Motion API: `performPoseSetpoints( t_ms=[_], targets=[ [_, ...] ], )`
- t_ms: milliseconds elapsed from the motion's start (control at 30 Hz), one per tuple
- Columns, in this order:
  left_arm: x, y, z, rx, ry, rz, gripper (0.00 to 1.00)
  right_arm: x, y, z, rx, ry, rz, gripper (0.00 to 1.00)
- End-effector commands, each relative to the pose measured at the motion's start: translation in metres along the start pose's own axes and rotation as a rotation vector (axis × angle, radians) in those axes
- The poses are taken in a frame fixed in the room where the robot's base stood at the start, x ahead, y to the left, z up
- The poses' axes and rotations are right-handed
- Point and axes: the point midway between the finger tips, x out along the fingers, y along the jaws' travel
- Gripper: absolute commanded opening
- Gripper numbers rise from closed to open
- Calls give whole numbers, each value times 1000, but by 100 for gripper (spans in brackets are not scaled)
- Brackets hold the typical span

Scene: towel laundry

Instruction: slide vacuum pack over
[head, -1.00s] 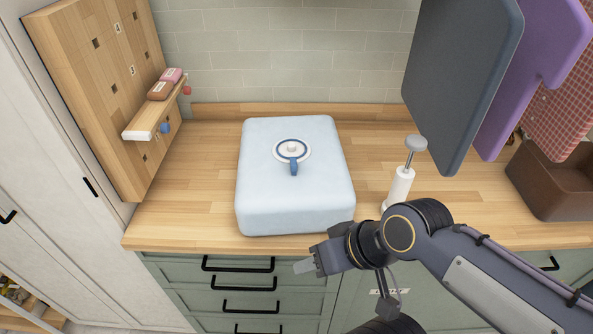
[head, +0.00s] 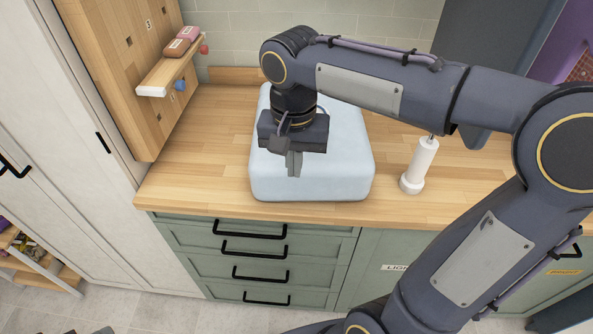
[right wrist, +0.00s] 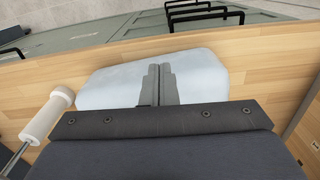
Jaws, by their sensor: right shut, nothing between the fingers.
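The vacuum pack (head: 340,165) is a pale blue, puffy square block lying flat on the wooden counter. It also shows in the right wrist view (right wrist: 205,78). My right gripper (head: 294,168) is shut and empty, pointing down over the front part of the pack. In the right wrist view its closed fingers (right wrist: 158,80) lie across the pack's pale surface; whether they touch it I cannot tell. My right arm hides most of the round valve on the pack's top. My left gripper is not in view.
A white hand pump (head: 420,165) stands on the counter (head: 190,150) right of the pack. A pegboard (head: 115,70) with a small shelf (head: 170,72) stands at the left. Hanging grey and purple sheets are at the right. The counter left of the pack is clear.

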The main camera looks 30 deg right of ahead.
Motion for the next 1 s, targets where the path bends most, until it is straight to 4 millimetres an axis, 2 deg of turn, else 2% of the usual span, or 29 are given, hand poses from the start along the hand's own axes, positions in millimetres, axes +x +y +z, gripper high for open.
performPoseSetpoints(
  t_ms=[433,600,700,1000],
  targets=[
    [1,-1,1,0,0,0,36,91,1,1,-2,-5,2,0],
    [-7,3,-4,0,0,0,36,88,0,-25,1,-2,-2,0],
    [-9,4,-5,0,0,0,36,89,0,-34,0,0,-2,0],
    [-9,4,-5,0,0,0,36,90,1,-40,-2,1,-2,0]
  ],
)
